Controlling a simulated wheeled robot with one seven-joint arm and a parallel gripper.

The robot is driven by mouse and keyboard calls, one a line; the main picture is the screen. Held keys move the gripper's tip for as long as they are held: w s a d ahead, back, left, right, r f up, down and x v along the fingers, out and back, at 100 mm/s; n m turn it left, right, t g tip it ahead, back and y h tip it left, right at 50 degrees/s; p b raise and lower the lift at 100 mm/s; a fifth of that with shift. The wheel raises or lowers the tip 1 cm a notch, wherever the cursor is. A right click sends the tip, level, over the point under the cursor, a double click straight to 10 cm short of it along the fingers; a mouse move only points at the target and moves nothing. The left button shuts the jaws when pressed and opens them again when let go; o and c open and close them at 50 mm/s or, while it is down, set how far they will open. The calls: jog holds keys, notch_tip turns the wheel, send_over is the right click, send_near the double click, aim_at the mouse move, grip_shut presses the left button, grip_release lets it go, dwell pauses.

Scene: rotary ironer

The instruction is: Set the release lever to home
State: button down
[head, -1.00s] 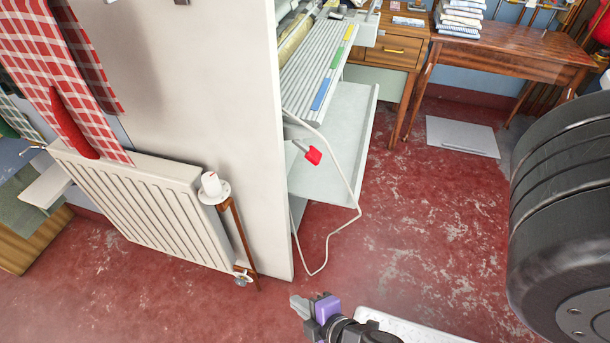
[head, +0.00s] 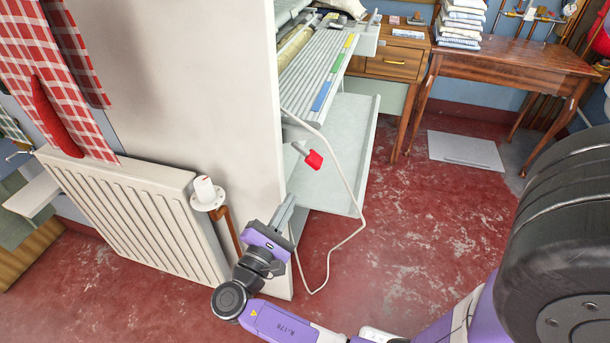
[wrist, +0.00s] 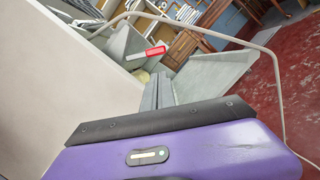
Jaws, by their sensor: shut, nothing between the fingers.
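The release lever (head: 314,160) has a red handle on a thin stem and sticks out from the near end of the ironer (head: 318,82), just past the edge of the white panel. In the wrist view the red lever handle (wrist: 146,54) is ahead of my fingers and apart from them. My gripper (head: 288,203) is shut and empty, with its grey fingers pointing up, below and left of the lever. In the wrist view my shut gripper (wrist: 158,80) points toward the lever. The lever's pivot is partly hidden in the wrist view.
The tall white panel (head: 190,90) stands left of my gripper. Red floor is open at right.

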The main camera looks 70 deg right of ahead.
aim_at(314, 165)
jog(key=w+x, duration=0.1)
jog(key=x, duration=0.9)
jog(key=shift+s, duration=0.45)
jog(key=shift+s+r+n+p, duration=0.1)
jog(key=shift+s+n+p, duration=0.1)
jog(key=shift+n+p, duration=0.35)
jog(key=shift+r+t+p, duration=0.1)
jog(key=shift+t+p, duration=0.2)
jog(key=shift+t, duration=0.1)
jog(key=s+r+n+p, duration=0.1)
jog(key=n+p, duration=0.1)
jog(key=r+n+t+p, duration=0.1)
jog(key=p, duration=0.2)
jog(key=shift+s+n, duration=0.35)
jog(key=n+p, duration=0.1)
jog(key=p, duration=0.1)
jog(key=s+r+n+t+p, duration=0.1)
jog(key=n+p, duration=0.1)
jog(key=r+n+p, duration=0.1)
jog(key=n+p, duration=0.1)
jog(key=shift+s+d+t+h, duration=0.1)
jog(key=shift+s+t+h, duration=0.2)
jog(key=shift+t, duration=0.1)
jog(key=shift+n+p, duration=0.3)
